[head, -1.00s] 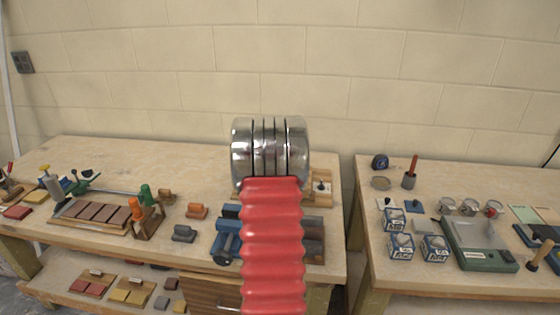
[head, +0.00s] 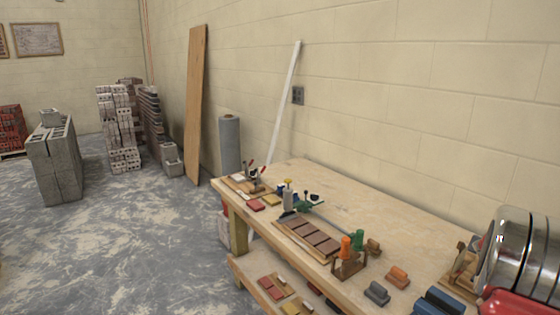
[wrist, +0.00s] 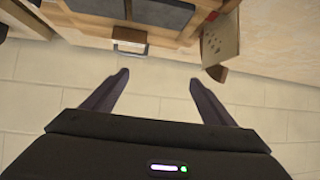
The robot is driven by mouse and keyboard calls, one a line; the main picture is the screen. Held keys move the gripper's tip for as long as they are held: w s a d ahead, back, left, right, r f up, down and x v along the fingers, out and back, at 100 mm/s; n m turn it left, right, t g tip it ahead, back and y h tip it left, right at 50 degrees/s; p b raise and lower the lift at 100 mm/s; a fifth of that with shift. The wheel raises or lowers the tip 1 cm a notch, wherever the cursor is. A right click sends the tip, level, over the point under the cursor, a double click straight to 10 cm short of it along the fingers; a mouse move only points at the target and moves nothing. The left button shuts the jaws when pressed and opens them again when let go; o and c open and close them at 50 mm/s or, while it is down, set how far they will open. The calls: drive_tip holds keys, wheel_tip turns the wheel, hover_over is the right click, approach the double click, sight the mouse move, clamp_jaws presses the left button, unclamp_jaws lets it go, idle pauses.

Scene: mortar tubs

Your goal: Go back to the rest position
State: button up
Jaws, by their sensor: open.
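My gripper (wrist: 159,80) shows in the wrist view with its two dark fingers spread apart. It is open, and nothing is between the fingers. The pale block wall (wrist: 275,100) lies behind the fingers. In the head view the silver rings and red sleeve of my arm show at the lower right edge; my gripper itself is out of that view.
A wooden workbench (head: 322,180) holds brown tiles (head: 313,238), an orange block (head: 398,277), grey and blue blocks. A wooden board (head: 196,105) and a grey roll (head: 229,145) stand by the wall. Brick stacks (head: 118,130) and grey blocks (head: 55,160) are at left. The floor between is clear.

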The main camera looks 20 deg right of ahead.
drive_tip(key=w+a+r+n+t+y, duration=0.2)
drive_tip(key=w+a+r, duration=0.25)
drive_tip(key=a, duration=0.55)
drive_tip(key=w+a+r+n+t+y, duration=0.1)
drive_tip(key=w+a+r+n, duration=0.15)
drive_tip(key=w+a, duration=0.5)
drive_tip(key=a+r+n+y, duration=0.1)
drive_tip(key=a+r+y, duration=0.1)
drive_tip(key=a, duration=0.9)
drive_tip(key=a+r+n+y, duration=0.2)
drive_tip(key=a, duration=0.8)
drive_tip(key=s+a+n+y, duration=0.15)
drive_tip(key=s+a, duration=0.25)
drive_tip(key=a, duration=0.5)
drive_tip(key=s+a+n+y, duration=0.15)
drive_tip(key=s+a, duration=0.35)
drive_tip(key=a, duration=0.5)
drive_tip(key=s+a+f+n+g, duration=0.1)
drive_tip(key=s+a+f, duration=0.1)
drive_tip(key=s+a, duration=0.3)
drive_tip(key=s+a+f+n+g, duration=0.1)
drive_tip(key=s+a, duration=0.3)
drive_tip(key=s, duration=0.6)
drive_tip(key=shift+a+f+n+g+y, duration=0.3)
drive_tip(key=shift+a+f+n, duration=0.05)
drive_tip(key=shift+f, duration=0.05)
